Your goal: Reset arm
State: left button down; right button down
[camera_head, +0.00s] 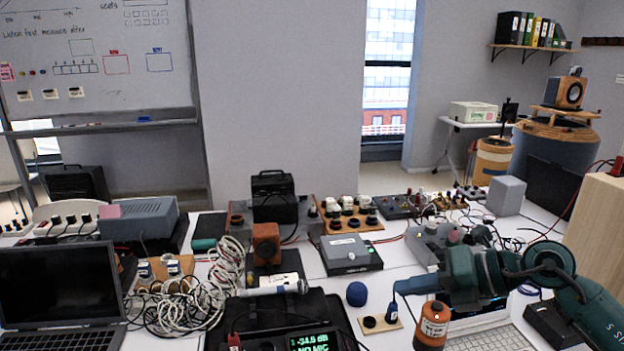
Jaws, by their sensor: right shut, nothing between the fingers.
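My right arm comes in from the lower right with dark teal links. Its right gripper (402,286) reaches left over the front right part of the table and is shut with nothing held. It hangs above a small wooden plate with a dark blue piece (391,312) and just behind an orange cylinder with a label (433,326). Whether it touches either cannot be told. My left arm and gripper are not in view.
The white table is crowded. A laptop (62,290) stands at left beside tangled white cables (190,305). A microphone (272,288) lies on a black case. A dark blue ball (356,294) and a keyboard (492,340) are near the right arm. A wooden box (598,230) stands at right.

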jog(key=s+a+f+m+t+y, duration=0.2)
jog(key=s+a+m+y, duration=0.15)
jog(key=a+y, duration=0.3)
jog(key=s+d+f+m+t+h, duration=0.1)
jog(key=d+f+m+t+h, duration=0.1)
jog(key=f+m+t+h, duration=0.65)
jog(key=s+d+f+m+t+h, duration=0.15)
jog(key=f+m, duration=0.35)
jog(key=m, duration=0.9)
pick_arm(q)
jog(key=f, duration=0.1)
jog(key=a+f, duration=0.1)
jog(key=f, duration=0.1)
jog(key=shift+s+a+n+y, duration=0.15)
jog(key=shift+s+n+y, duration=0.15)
pick_arm(e)
jog(key=s+f+m+g+h, duration=0.4)
jog(key=s+f+m+g, duration=0.3)
jog(key=s+f, duration=0.5)
notch_tip(320, 180, down, 3)
jog(key=shift+s+a+r, duration=0.2)
jog(key=shift+s+a, duration=0.05)
jog(key=shift+s, duration=0.15)
